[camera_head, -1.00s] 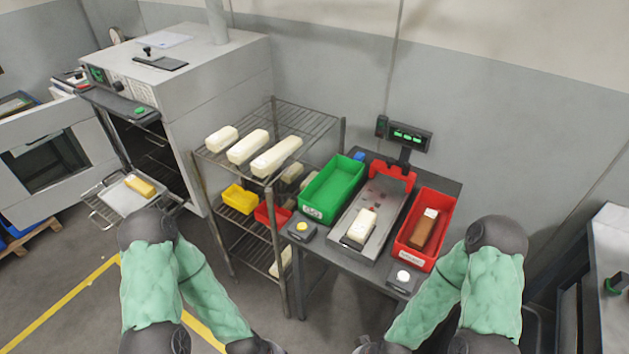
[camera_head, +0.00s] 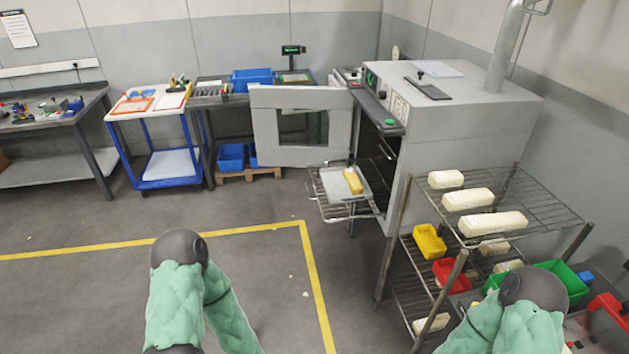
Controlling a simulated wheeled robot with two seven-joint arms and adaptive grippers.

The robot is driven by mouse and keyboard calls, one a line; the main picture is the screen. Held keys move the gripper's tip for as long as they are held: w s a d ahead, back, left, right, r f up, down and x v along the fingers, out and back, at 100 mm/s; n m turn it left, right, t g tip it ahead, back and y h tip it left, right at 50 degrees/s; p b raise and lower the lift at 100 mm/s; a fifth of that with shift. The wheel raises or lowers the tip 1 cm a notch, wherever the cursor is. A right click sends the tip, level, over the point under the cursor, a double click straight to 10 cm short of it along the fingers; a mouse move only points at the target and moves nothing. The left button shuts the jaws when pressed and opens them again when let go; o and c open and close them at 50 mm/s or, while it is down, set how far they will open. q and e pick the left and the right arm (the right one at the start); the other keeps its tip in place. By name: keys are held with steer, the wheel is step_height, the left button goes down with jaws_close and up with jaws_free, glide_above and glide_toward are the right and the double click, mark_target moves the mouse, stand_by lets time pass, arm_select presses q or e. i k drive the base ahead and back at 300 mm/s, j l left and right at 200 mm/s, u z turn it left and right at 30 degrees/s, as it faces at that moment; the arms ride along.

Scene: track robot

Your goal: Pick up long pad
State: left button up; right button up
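Several pale cream blocks of different lengths lie on the top shelf of a wire rack (camera_head: 540,197) at the right. The longest of them, which looks like the long pad (camera_head: 493,223), is nearest to me. A middle-length block (camera_head: 467,199) and a short block (camera_head: 446,179) lie behind it. More pale pieces show on the lower shelves, partly hidden. My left arm comes in at the lower left and my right arm at the lower right, in front of the rack's lower part. Both grippers are below the picture.
An oven (camera_head: 455,125) stands with its door (camera_head: 270,125) open and a tray (camera_head: 334,186) with a yellow block (camera_head: 353,181) on a pulled-out shelf. A blue trolley (camera_head: 150,115) and workbenches stand along the back wall.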

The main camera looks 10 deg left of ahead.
mark_target(355, 185)
steer(key=i+j, duration=0.2)
steer(key=j, duration=0.15)
steer(key=i+j+z, duration=0.15)
steer(key=i+j, duration=0.3)
steer(key=j, duration=0.25)
steer(key=l+z, duration=0.05)
